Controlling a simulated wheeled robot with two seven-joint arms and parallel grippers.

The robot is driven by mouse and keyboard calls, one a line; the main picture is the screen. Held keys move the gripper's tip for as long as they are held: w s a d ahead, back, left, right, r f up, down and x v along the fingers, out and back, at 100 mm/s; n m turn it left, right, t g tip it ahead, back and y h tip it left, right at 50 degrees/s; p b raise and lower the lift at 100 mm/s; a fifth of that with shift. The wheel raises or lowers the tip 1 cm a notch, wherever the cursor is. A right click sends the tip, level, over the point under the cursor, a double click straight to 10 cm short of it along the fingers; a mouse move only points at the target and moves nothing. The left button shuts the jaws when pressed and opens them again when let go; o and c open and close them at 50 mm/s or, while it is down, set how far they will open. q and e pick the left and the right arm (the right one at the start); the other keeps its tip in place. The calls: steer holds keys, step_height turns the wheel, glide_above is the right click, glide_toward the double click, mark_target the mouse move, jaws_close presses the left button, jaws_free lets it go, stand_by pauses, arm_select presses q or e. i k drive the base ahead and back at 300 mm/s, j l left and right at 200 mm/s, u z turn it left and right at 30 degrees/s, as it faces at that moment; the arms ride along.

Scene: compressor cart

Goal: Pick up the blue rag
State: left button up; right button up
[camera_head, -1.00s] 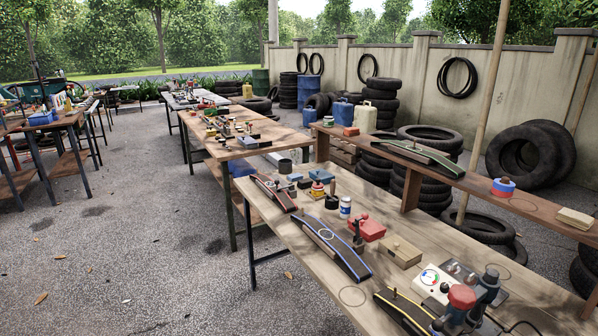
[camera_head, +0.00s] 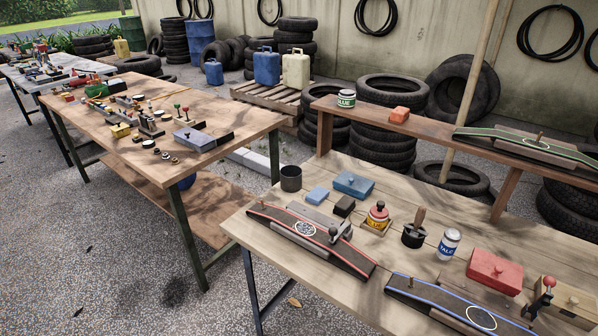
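A small flat light-blue piece (camera_head: 317,195), which looks like the folded blue rag, lies on the near wooden table (camera_head: 262,226). It sits between a dark grey cup (camera_head: 291,178) and a blue box with a knob (camera_head: 353,185). It is too small to tell cloth from a solid block. Neither of my grippers is in view.
A red-edged curved board (camera_head: 312,238) lies in front of the blue piece. A small dark block (camera_head: 344,206), a red-topped yellow tin (camera_head: 377,215) and a white jar (camera_head: 449,243) stand to the right. A raised shelf (camera_head: 425,130) runs behind.

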mark_target(316, 197)
steer(key=i+j+z, duration=0.1)
steer(key=j, duration=0.25)
steer(key=i+j, duration=0.2)
steer(key=j, duration=0.15)
steer(key=i+j+z, duration=0.15)
steer(key=j, duration=0.2)
steer(key=i+j+z, duration=0.1)
steer(key=j, duration=0.3)
steer(key=i+j, duration=0.15)
steer(key=j, duration=0.2)
steer(key=z, duration=0.05)
